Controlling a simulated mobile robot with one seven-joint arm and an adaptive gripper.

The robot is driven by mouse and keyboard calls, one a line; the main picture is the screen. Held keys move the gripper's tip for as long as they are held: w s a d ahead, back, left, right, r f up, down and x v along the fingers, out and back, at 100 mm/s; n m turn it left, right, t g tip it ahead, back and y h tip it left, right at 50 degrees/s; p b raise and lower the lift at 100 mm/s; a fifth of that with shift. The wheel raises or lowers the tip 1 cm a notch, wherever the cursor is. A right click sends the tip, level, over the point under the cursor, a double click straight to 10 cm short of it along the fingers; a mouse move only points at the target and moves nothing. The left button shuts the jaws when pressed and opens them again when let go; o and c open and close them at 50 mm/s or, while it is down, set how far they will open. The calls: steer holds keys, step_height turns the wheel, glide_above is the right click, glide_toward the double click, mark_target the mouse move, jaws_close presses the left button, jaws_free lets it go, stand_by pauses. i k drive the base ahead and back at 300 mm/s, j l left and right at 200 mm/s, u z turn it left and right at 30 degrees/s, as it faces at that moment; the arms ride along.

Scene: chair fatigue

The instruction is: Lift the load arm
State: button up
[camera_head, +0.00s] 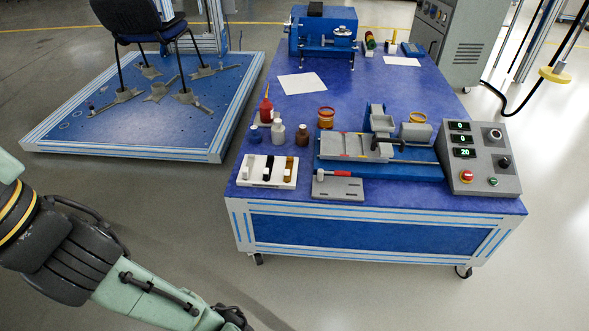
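A bench fixture with a blue base (430,172) stands on the blue table. It carries a flat grey arm-like plate (352,146) with red marks, a grey upright block (377,118) and a grey cylinder (416,131). A dark lever shows beside the block. I cannot tell for certain which part is the load arm; the flat plate lies low and about level. My arm enters from the left and runs down to the bottom edge, well apart from the fixture. My gripper is not visible.
A control box (481,160) with green displays stands right of the fixture. A white tray (268,183), a grey plate with a red-ended tool (337,186) and several bottles stand left. A blue machine (323,38) is at the back. A chair (140,18) stands over a blue platform (60,128).

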mark_target(382, 124)
steer(key=i, duration=0.9)
steer(key=j+z, duration=0.05)
